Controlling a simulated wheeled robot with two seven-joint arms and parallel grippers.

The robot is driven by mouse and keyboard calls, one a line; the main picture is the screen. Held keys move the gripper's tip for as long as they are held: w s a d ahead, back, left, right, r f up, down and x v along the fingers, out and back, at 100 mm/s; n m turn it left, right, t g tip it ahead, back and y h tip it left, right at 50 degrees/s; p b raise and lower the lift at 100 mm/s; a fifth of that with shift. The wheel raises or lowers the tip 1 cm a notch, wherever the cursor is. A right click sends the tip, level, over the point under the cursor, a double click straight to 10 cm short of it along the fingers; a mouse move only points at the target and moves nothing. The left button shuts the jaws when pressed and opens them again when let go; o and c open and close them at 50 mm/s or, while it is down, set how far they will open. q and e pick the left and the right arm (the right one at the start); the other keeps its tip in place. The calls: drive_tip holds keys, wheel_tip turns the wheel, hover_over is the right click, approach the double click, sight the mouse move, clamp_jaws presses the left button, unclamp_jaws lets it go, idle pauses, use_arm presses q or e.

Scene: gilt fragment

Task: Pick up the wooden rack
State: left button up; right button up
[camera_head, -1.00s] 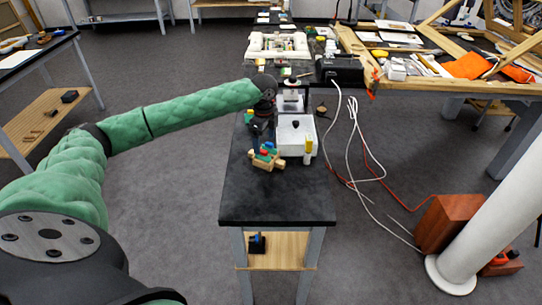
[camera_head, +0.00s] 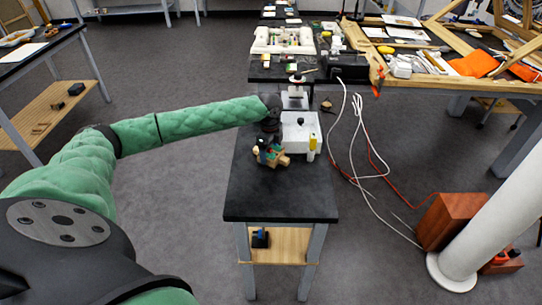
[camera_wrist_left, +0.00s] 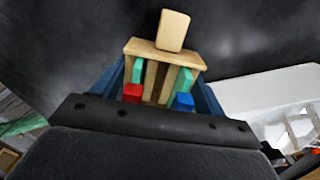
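The wooden rack (camera_head: 283,159) is a small pale wood piece with coloured parts. It sits on the black bench top (camera_head: 280,205), near the bench's left side. In the left wrist view the rack (camera_wrist_left: 160,48) shows a crosspiece, a block at its far end, and green, red and blue pieces. My left gripper (camera_head: 269,152) is over the rack from above. In the left wrist view its two fingers stand on either side of the rack, spread apart. Whether they touch it is hard to tell. My right gripper is not in view.
A white box (camera_head: 301,131) stands just right of the rack, with a yellow bottle (camera_head: 312,144) by its front corner. White and red cables (camera_head: 362,160) hang right of the bench. The bench's front part is bare.

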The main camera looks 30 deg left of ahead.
use_arm(q)
drive_tip(key=c, duration=0.3)
drive_tip(key=shift+s+r, duration=0.1)
